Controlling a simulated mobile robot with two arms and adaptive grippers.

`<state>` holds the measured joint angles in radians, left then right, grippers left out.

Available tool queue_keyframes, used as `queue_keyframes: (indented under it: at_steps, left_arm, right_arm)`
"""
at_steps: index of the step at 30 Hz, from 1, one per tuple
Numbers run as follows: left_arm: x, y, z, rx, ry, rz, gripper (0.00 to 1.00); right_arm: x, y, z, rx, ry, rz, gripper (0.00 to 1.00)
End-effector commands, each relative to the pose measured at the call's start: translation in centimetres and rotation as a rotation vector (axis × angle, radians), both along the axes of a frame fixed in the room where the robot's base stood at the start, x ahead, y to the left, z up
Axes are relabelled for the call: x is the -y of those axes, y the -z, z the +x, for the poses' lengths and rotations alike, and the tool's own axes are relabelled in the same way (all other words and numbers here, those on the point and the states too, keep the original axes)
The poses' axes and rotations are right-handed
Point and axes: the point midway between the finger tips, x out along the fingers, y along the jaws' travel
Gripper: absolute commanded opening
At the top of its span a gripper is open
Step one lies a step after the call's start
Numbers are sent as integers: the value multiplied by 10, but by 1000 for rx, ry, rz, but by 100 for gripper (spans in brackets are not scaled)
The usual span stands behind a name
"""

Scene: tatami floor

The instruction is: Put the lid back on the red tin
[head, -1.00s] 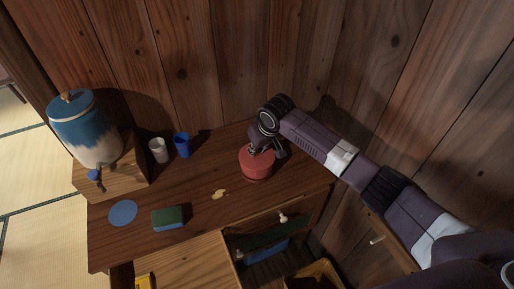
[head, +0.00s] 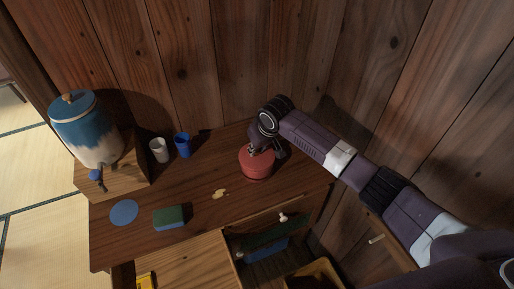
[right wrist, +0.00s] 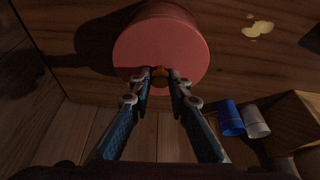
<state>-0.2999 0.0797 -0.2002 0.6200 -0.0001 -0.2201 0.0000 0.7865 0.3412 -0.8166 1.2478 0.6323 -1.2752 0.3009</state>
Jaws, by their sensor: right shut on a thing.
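The red tin (head: 257,171) stands upright on the wooden counter, right of the middle. Its flat round red lid (head: 255,157) shows on top of it, and the lid's face (right wrist: 160,48) fills the upper middle of the right wrist view. My right gripper (head: 254,150) is over the tin, and its fingertips (right wrist: 167,72) are shut on a small knob on the lid, mostly hidden between them. The lid appears to rest on the tin; I cannot tell whether it is fully seated. My left gripper is in neither view.
A green and blue sponge (head: 169,217), a blue disc (head: 124,212) and a yellowish spill (head: 219,194) lie on the counter (head: 200,215). A white cup (head: 159,150), a blue cup (head: 182,145) and a blue-white dispenser (head: 88,130) stand left. An open drawer is below. Wooden walls rise behind.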

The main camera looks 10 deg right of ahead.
Motion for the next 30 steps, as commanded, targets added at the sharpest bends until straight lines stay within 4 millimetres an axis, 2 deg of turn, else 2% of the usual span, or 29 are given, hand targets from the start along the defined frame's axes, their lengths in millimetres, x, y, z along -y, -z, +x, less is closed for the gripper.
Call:
queue_keyframes:
  at_steps: [30]
  left_arm:
    - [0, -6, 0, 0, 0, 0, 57]
  right_arm:
    - [0, 3, 0, -1, 1, 1, 0]
